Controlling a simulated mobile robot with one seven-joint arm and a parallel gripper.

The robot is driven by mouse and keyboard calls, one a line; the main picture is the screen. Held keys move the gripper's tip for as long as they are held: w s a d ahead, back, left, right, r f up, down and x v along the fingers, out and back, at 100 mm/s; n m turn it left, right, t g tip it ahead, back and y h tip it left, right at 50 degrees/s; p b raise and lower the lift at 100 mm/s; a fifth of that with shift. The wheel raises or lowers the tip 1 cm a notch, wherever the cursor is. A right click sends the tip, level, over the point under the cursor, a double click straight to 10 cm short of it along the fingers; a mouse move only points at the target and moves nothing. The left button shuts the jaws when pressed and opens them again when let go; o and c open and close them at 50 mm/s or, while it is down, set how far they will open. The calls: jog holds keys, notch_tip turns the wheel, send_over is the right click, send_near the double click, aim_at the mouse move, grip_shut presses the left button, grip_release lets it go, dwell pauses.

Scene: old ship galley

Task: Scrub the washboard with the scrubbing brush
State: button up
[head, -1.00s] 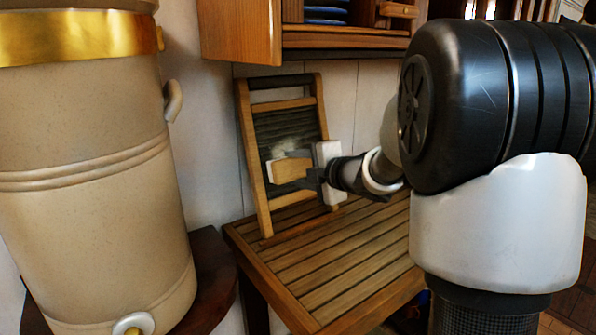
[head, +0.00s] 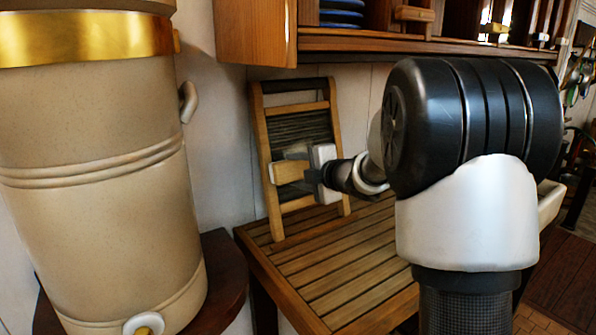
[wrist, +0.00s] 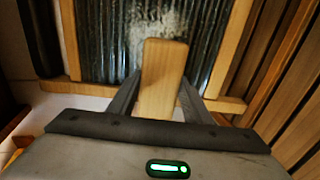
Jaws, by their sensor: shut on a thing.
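The washboard (head: 301,127) stands upright, leaning on the wall at the back of a slatted wooden table. It has a wooden frame and a dark ribbed panel, which also shows in the wrist view (wrist: 112,45) with a pale patch on it. My gripper (head: 308,172) is in front of the washboard's lower half. It is shut on the scrubbing brush (head: 289,171), whose pale wooden block lies between the fingers in the wrist view (wrist: 162,75). The brush's bristles are hidden, so I cannot tell whether they touch the panel.
The slatted table (head: 330,272) is otherwise bare in front of the washboard. A large tan crock (head: 95,215) with a gold band and a tap stands close on the left. A wooden cupboard (head: 256,32) hangs above, with blue plates inside.

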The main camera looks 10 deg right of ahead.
jog(key=shift+w+a+f, duration=0.1)
jog(key=shift+w+a, duration=0.05)
jog(key=shift+w, duration=0.25)
dwell(0.3)
jog(key=shift+w+d+p, duration=0.35)
jog(key=shift+d+p, duration=0.05)
jog(key=shift+d, duration=0.5)
jog(key=shift+w+d+p, duration=0.3)
jog(key=shift+d+p, duration=0.05)
jog(key=shift+d, duration=0.55)
